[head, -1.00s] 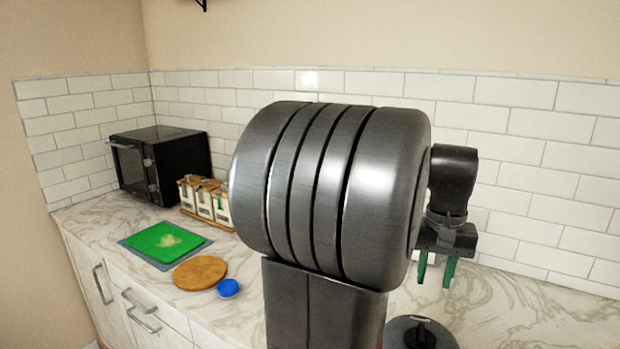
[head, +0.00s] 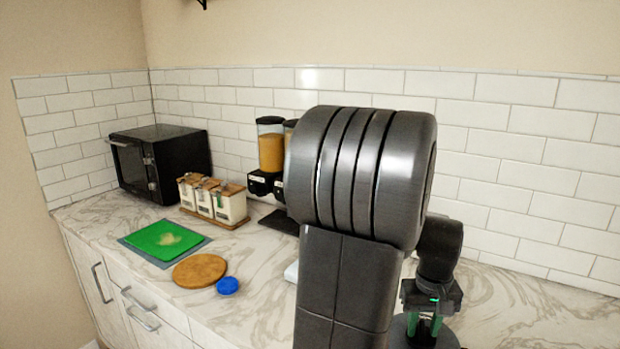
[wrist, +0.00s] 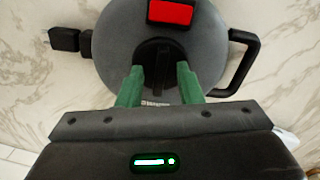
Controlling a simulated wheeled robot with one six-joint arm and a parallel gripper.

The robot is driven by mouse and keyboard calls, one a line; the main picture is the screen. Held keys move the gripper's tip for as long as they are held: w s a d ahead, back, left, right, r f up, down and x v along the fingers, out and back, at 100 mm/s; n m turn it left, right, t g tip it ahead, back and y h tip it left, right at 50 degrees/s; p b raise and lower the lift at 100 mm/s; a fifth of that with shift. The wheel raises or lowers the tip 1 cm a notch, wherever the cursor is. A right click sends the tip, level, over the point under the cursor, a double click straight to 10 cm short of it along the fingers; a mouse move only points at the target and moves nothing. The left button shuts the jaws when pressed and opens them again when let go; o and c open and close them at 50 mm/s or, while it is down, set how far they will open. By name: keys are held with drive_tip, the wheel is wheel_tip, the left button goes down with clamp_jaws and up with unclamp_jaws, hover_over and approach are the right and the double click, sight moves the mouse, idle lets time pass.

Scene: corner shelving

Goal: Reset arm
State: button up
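My gripper (head: 424,328) points down at the right of the head view, beside my large dark arm link. In the wrist view, its two green fingers (wrist: 158,85) are apart with nothing held between them. Below them is the round grey lid of a pot (wrist: 205,62) with a black knob (wrist: 157,62), a red patch and a black side handle. The knob appears between or just beyond the fingertips; I cannot tell whether they touch it.
On the marble counter (head: 90,215) stand a black microwave (head: 165,162), canisters in a wooden rack (head: 214,202) and a cereal dispenser (head: 270,152). A green cutting board (head: 160,238), a round wooden board (head: 199,270) and a blue lid (head: 227,286) lie at the front left. A tiled wall (head: 530,160) stands behind.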

drive_tip(key=n+b, duration=0.1)
drive_tip(key=n, duration=0.3)
drive_tip(key=shift+n, duration=1.5)
